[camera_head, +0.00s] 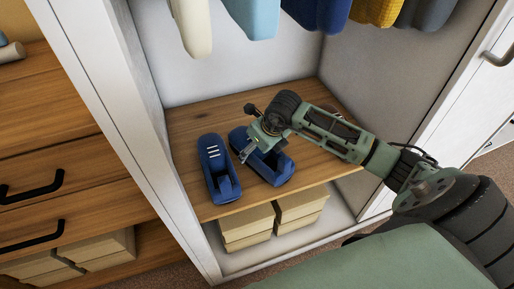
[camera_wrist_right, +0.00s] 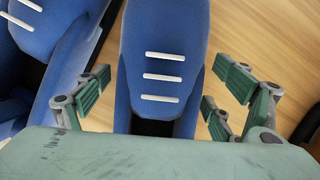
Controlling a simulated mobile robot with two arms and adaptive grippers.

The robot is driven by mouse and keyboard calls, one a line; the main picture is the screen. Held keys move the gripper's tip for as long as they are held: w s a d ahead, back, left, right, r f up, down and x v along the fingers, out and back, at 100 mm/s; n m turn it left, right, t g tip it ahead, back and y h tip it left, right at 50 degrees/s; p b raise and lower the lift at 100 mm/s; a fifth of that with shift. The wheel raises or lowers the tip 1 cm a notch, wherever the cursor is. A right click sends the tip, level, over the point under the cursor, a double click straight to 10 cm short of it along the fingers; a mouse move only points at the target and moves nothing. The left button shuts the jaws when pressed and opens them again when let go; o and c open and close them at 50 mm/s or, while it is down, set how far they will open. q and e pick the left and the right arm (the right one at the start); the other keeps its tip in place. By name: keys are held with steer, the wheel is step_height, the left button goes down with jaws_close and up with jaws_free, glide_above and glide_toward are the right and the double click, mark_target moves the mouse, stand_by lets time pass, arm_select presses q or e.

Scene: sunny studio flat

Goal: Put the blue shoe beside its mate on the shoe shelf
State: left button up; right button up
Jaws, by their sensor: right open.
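Two blue shoes with white stripes rest upright on the wooden shelf (camera_head: 185,127), side by side with a narrow gap. The left shoe (camera_head: 214,160) stands free; part of it shows at the left of the wrist view (camera_wrist_right: 42,32). The right shoe (camera_head: 281,172) is under my right gripper (camera_head: 252,148) and fills the middle of the wrist view (camera_wrist_right: 165,30). My right gripper is open, its fingers on either side of this shoe, with visible gaps between pads and shoe. The gripper's body hides part of it. My left gripper is not in view.
A dark reddish-brown item (camera_head: 333,119) lies on the shelf to the right, partly behind my arm. Clothes (camera_head: 252,15) hang above. Boxes (camera_head: 246,224) stand below the shelf. The white closet side (camera_head: 125,120) bounds the left; a wooden drawer unit (camera_head: 50,150) stands beyond it.

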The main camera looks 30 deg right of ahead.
steer(key=shift+r, duration=0.1)
steer(key=shift+r, duration=0.25)
steer(key=p+v, duration=0.1)
steer(key=v, duration=0.2)
steer(key=shift+f, duration=0.1)
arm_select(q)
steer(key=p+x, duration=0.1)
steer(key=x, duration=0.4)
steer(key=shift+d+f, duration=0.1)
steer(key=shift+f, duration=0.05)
arm_select(e)
steer(key=v, duration=0.8)
steer(key=shift+s+r, duration=0.2)
steer(key=shift+r, duration=0.05)
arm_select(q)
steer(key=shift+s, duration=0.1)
